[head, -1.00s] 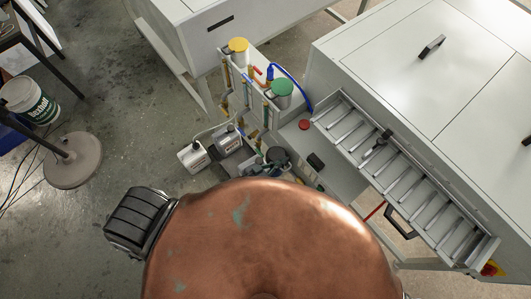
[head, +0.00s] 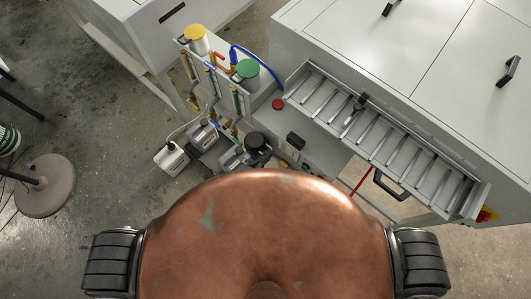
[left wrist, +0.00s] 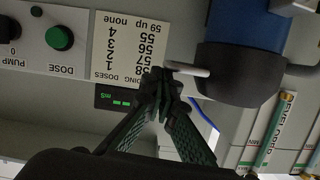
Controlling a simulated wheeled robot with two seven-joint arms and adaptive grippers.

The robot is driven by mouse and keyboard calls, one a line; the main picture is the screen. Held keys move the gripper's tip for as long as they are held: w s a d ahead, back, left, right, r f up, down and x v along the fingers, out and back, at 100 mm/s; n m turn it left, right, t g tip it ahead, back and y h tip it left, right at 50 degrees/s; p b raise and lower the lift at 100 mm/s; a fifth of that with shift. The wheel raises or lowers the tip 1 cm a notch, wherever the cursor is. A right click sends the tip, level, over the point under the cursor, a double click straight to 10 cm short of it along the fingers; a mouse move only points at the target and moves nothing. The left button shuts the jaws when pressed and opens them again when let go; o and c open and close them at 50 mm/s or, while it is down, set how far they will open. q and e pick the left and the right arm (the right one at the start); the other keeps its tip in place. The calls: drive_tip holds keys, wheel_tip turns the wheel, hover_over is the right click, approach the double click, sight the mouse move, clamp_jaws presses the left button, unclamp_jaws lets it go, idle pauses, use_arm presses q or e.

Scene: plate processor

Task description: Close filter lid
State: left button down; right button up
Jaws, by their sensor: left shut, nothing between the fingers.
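In the left wrist view, which is upside down, a blue cylinder (left wrist: 238,22) has a rounded black cap (left wrist: 238,75). A pale rod (left wrist: 187,69) sticks out from the cap's left side, and a dark bar juts from its right. I cannot tell whether this cap is the filter lid, or whether it is fully closed. My left gripper (left wrist: 158,88) is shut and empty, its tips overlapping or close to the rod's left end. Contact is unclear. I cannot make out the left gripper in the head view. My right gripper is in neither view.
A control panel with a green DOSE button (left wrist: 60,38) and a dosing label (left wrist: 125,45) fills the wrist view's left side. In the head view, a roller tray (head: 480,198) lies right, and yellow-topped (head: 195,40) and green-topped (head: 247,69) vessels stand behind. Open floor lies left.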

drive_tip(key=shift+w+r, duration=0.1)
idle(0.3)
